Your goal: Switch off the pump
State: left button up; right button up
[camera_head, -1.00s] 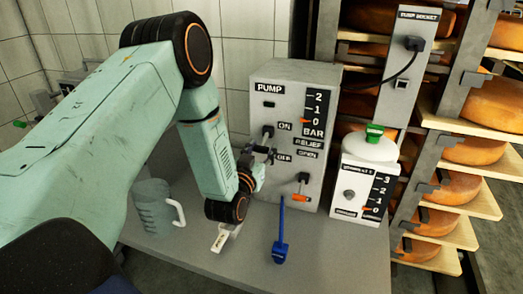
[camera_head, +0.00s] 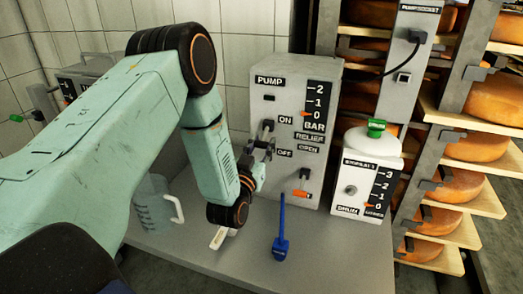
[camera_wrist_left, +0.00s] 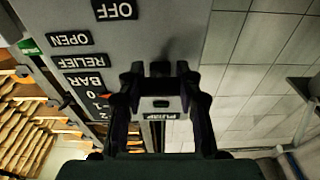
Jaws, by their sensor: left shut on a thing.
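The pump (camera_head: 283,95) is a grey box on the bench with ON and OFF labels and a gauge whose orange pointer is by 0. Its dark switch lever (camera_head: 267,128) shows just left of the ON label. My left gripper (camera_head: 262,147) is at the pump's front, just below the upper part of the lever and left of the OFF label. In the left wrist view its fingers (camera_wrist_left: 160,70) are closed in around a dark part at the pump face, which they partly hide. My right gripper is not in view.
A relief lever (camera_head: 303,181) with an orange tip sits lower on the pump. A white drum (camera_head: 357,188) with a green cap is on the right, a clear jug (camera_head: 152,208) on the left. Cheese shelves (camera_head: 470,150) stand behind.

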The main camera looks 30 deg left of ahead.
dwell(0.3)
pick_arm(q)
jog(key=o, duration=1.2)
jog(key=shift+c, duration=0.2)
jog(key=v, duration=0.7)
jog(key=shift+s, duration=0.2)
jog(key=shift+s+d+f, duration=0.1)
jog(key=shift+f, duration=0.05)
